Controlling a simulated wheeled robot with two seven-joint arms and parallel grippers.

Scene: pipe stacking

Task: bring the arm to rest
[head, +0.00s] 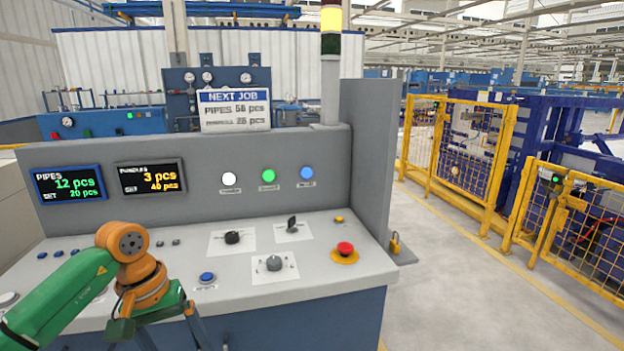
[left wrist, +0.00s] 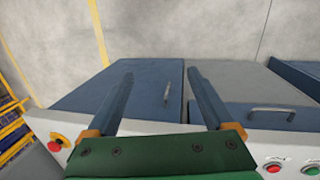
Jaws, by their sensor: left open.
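My left arm (head: 65,290), green with orange joints, comes in from the lower left in the head view, in front of the grey control console (head: 330,277). My left gripper (head: 172,338) is at the bottom edge of that view, pointing down, with its fingertips cut off or hard to make out. In the left wrist view its two dark fingers (left wrist: 160,88) are spread wide apart with nothing between them. Beyond them are blue cabinet doors (left wrist: 85,92) with metal handles. My right gripper is in neither view.
The console carries a red emergency stop (head: 345,248), a blue button (head: 207,277), a grey knob (head: 273,263) and two displays. A sign (head: 235,110) stands on top. Yellow fencing (head: 497,150) runs along the right. The floor (head: 455,270) between is clear.

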